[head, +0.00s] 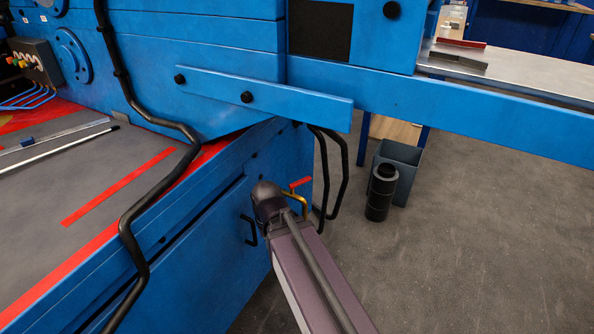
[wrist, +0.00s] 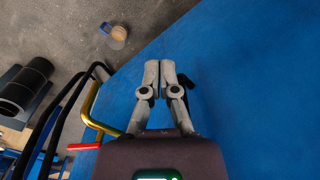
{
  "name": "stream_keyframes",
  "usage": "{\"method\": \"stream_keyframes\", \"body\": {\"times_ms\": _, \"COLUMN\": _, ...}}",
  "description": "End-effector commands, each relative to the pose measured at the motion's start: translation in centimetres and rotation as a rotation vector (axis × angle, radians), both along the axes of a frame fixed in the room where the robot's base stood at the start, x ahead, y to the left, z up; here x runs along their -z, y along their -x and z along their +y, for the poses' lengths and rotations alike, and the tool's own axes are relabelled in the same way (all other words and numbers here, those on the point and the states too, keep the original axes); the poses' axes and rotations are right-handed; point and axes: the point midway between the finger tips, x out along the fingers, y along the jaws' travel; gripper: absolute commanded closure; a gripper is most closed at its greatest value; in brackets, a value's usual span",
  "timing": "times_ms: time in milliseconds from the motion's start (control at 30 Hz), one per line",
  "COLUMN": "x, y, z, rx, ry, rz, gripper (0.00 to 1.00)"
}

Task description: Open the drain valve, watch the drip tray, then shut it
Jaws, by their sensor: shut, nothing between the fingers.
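The drain valve is a bent brass pipe (head: 299,202) with a red lever (head: 300,183) on the end of the blue machine. In the wrist view the brass pipe (wrist: 91,108) and red lever (wrist: 84,146) are left of my gripper (wrist: 160,66), apart from it. The fingers are together and empty, over the blue panel. In the head view my arm hides the fingers and part of the pipe. A small round tan thing (wrist: 118,35) is on the floor in the wrist view; I cannot tell whether it is the drip tray. No water shows.
Black hoses (head: 333,175) hang right of the valve. A black handle (head: 250,231) is on the machine's side panel. A black cylinder (head: 380,192) and a grey bin (head: 400,165) stand on the floor. The grey floor (head: 470,260) to the right is clear.

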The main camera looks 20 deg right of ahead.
Motion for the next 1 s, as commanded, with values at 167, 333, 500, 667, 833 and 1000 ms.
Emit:
{"method": "stream_keyframes", "body": {"times_ms": 167, "x": 0.0, "y": 0.0, "z": 0.0, "rx": 0.0, "ry": 0.0, "rz": 0.0, "gripper": 1.0}}
{"method": "stream_keyframes", "body": {"times_ms": 333, "x": 0.0, "y": 0.0, "z": 0.0, "rx": 0.0, "ry": 0.0, "rz": 0.0, "gripper": 1.0}}
{"method": "stream_keyframes", "body": {"times_ms": 500, "x": -0.2, "y": -0.8, "z": -0.3, "rx": -0.004, "ry": -0.003, "rz": -0.006, "gripper": 1.0}}
{"method": "stream_keyframes", "body": {"times_ms": 667, "x": -1.1, "y": -3.8, "z": -1.5, "rx": -0.021, "ry": -0.018, "rz": -0.032, "gripper": 1.0}}
{"method": "stream_keyframes", "body": {"times_ms": 833, "x": -2.8, "y": -9.6, "z": -4.5, "rx": -0.06, "ry": -0.04, "rz": -0.092, "gripper": 1.0}}
{"method": "stream_keyframes", "body": {"times_ms": 1000, "x": -5.0, "y": -16.5, "z": -9.9, "rx": -0.105, "ry": -0.053, "rz": -0.174, "gripper": 1.0}}
